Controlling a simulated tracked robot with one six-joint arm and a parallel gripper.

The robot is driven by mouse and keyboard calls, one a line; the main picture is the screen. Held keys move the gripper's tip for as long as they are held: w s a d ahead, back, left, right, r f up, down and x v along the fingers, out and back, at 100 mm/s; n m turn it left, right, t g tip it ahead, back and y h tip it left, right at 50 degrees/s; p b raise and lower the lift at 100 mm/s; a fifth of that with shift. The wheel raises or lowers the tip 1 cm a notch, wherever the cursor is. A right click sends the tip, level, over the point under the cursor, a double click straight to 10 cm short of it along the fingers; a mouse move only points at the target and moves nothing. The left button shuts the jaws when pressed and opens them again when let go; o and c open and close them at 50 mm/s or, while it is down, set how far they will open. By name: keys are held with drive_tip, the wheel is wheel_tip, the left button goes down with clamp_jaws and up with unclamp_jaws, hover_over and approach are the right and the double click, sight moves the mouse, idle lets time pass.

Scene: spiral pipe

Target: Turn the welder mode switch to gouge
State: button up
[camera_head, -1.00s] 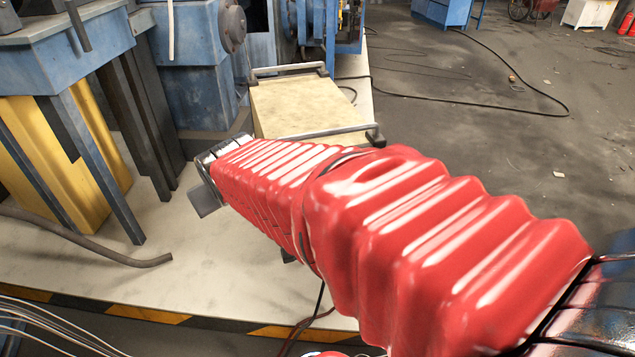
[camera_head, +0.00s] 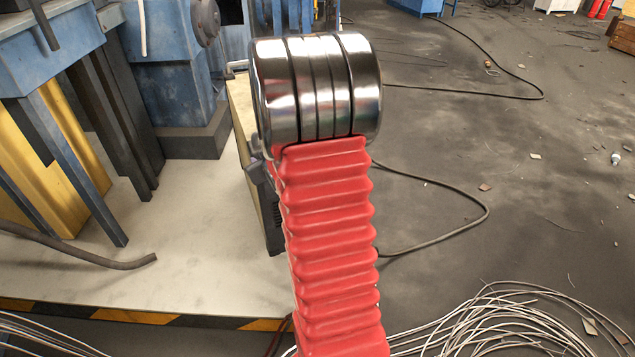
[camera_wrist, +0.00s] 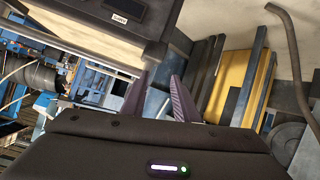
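The welder appears to be the box with a cream top (camera_head: 240,100) on the platform, mostly hidden behind my arm in the head view. In the wrist view, a dark box front (camera_wrist: 95,22) with a small dark display and a white label (camera_wrist: 120,19) fills the upper left, tilted; it looks like the same welder. I cannot make out the mode switch. My gripper (camera_wrist: 160,76) shows two purple-grey fingers, apart with nothing between them. The fingers are below the box's lower edge in the picture, and the distance is unclear. The head view does not show my gripper.
Blue machinery (camera_head: 165,75) and a yellow post (camera_head: 50,150) stand left of the welder. A bent pipe (camera_head: 80,252) lies over the pale platform (camera_head: 180,240). A black cable (camera_head: 450,190) and loose wires (camera_head: 500,325) lie on the right floor, which is otherwise mostly open.

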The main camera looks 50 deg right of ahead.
drive_tip(key=s+d+f+t, duration=0.1)
drive_tip(key=s+d+f, duration=0.1)
drive_tip(key=d+f, duration=0.5)
drive_tip(key=s+d+f+m+t+h, duration=0.1)
drive_tip(key=s+d+f, duration=0.3)
drive_tip(key=s+f, duration=0.3)
drive_tip(key=s+d+f+m+t+h, duration=0.2)
drive_tip(key=s+d+f, duration=0.1)
drive_tip(key=s+f, duration=0.4)
wheel_tip(320, 180, down, 2)
drive_tip(key=shift+s+d+f+m+h, duration=0.1)
drive_tip(key=shift+s+d+m+h, duration=0.15)
drive_tip(key=shift+d+m+h, duration=0.1)
drive_tip(key=x, duration=1.3)
drive_tip(key=shift+w, duration=0.45)
drive_tip(key=shift+d, duration=0.1)
drive_tip(key=shift+c, duration=0.6)
